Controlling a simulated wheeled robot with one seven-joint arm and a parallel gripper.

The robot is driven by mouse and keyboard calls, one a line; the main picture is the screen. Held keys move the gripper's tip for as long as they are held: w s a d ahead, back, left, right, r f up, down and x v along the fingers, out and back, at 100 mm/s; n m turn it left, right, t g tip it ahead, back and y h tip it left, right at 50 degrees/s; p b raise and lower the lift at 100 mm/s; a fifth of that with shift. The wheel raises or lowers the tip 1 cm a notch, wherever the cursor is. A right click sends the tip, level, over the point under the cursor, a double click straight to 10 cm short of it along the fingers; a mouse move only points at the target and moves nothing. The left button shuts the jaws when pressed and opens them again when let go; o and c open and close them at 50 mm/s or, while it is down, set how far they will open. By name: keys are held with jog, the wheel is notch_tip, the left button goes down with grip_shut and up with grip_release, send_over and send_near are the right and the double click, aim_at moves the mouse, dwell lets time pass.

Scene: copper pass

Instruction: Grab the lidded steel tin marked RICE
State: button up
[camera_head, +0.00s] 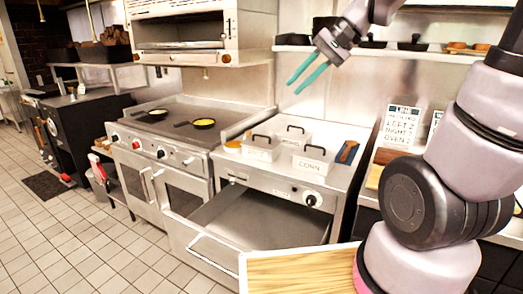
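Three lidded steel tins with dark handles sit in the counter unit at the centre. The front right tin (312,164) carries a label that seems to read CORN. The left tin (261,149) has a label too small to read surely. The back tin (293,134) is partly covered by the others, and its label is not legible. I cannot tell which one is marked RICE. My gripper (293,88), with teal fingers, is raised above and behind the tins in the picture. Its fingers are apart with nothing between them.
A drawer (255,222) stands pulled out below the tins. A griddle (180,115) with two small pans is to the left. A shelf (440,54) with dark pots runs behind my arm. Signs (401,124) stand at right. Tiled floor is free at left.

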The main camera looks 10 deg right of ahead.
jog(key=w+a+f+m+t+y, duration=0.1)
jog(key=w+a+f+m+y, duration=0.25)
jog(key=w, duration=0.55)
jog(key=w+a+f+m+t+y, duration=0.1)
jog(key=w+a+f+m+y, duration=0.1)
jog(key=w+f, duration=0.5)
jog(key=m+t+h, duration=0.4)
jog(key=m+t, duration=0.2)
jog(key=t, duration=0.1)
send_near(262, 136)
jog(key=x, duration=1)
jog(key=shift+w+f, duration=0.25)
jog(key=shift+w, duration=0.1)
grip_shut()
jog(key=shift+r, duration=0.1)
